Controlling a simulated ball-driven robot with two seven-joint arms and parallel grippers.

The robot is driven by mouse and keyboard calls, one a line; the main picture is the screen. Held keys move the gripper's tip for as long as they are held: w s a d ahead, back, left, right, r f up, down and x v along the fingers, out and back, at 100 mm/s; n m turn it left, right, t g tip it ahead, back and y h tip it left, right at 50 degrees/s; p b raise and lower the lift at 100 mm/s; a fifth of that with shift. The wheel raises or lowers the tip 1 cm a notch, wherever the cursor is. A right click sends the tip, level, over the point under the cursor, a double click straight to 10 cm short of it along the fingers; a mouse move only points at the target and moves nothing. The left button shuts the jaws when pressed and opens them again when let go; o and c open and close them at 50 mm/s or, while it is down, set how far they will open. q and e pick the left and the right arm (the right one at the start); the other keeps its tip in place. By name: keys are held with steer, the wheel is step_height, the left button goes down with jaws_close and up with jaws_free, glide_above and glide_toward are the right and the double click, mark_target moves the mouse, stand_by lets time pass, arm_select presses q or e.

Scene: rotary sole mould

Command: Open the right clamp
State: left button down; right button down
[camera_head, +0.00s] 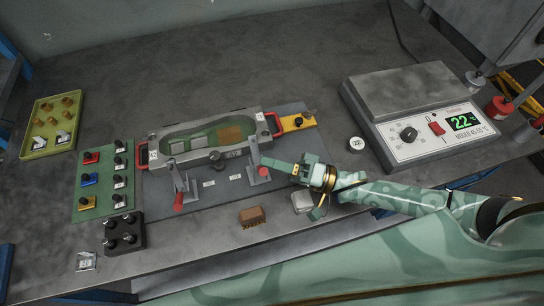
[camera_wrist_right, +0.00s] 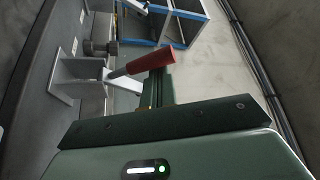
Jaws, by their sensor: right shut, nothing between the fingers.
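The grey sole mould (camera_head: 205,147) lies on a dark plate, with a green sole-shaped cavity facing up. The right clamp (camera_head: 253,160) stands at its front right. Its red handle (camera_head: 264,171) is beside the fingertips of my right gripper (camera_head: 266,162). In the right wrist view the red handle (camera_wrist_right: 152,62) lies at a slant just past my right gripper's fingers (camera_wrist_right: 157,90), and whether they touch is unclear. The right gripper is shut and empty. The left clamp (camera_head: 177,187), with its red handle, stands at the front left of the mould. My left gripper is not in view.
A heater unit (camera_head: 440,138) reading 22 stands at the right. A green tray (camera_head: 103,180) of knobbed pieces, a yellow-green tray (camera_head: 52,128) and a black block (camera_head: 124,235) are on the left. A brown brush (camera_head: 252,217) lies near the front edge.

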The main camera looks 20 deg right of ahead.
stand_by(0.8)
steer(key=r+v, duration=0.3)
steer(key=v, duration=1.1)
steer(key=shift+s+d+f+b, duration=0.35)
steer(key=shift+s+d+b, duration=0.1)
steer(key=shift+d, duration=0.1)
